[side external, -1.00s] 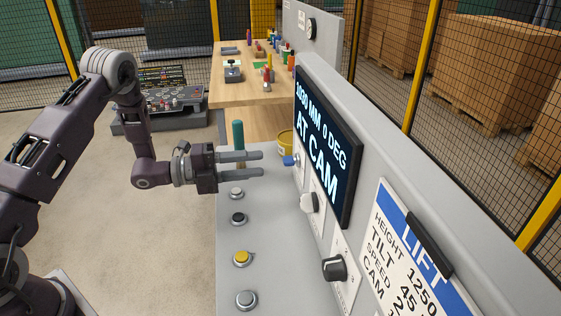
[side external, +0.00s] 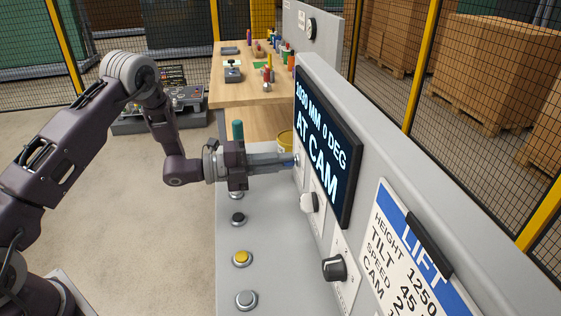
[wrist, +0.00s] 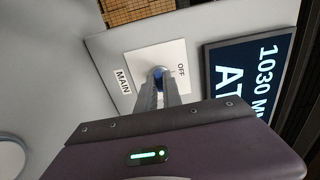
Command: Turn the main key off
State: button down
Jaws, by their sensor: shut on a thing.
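The main key is a small blue key (wrist: 158,71) on a white plate (wrist: 140,60) marked MAIN and OFF, seen in the wrist view. The plate is on the upright face of the grey console, left of the display. My gripper (side external: 293,160) reaches to the panel in the side view, and its fingers (wrist: 158,85) are shut on the blue key. The fingers hide most of the key, so I cannot tell exactly which way it points.
The display (side external: 328,145) reads 1030 MM 0 DEG, AT CAM. A white knob (side external: 309,202) and a black knob (side external: 334,268) sit nearer on the same panel. Several push buttons, including a yellow one (side external: 242,258), and a green upright handle (side external: 238,131) are on the console top.

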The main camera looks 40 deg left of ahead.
jog(key=shift+n, duration=0.3)
jog(key=n, duration=1.7)
jog(key=shift+n, duration=0.3)
dwell(0.4)
jog(key=c, duration=1.5)
grip_release()
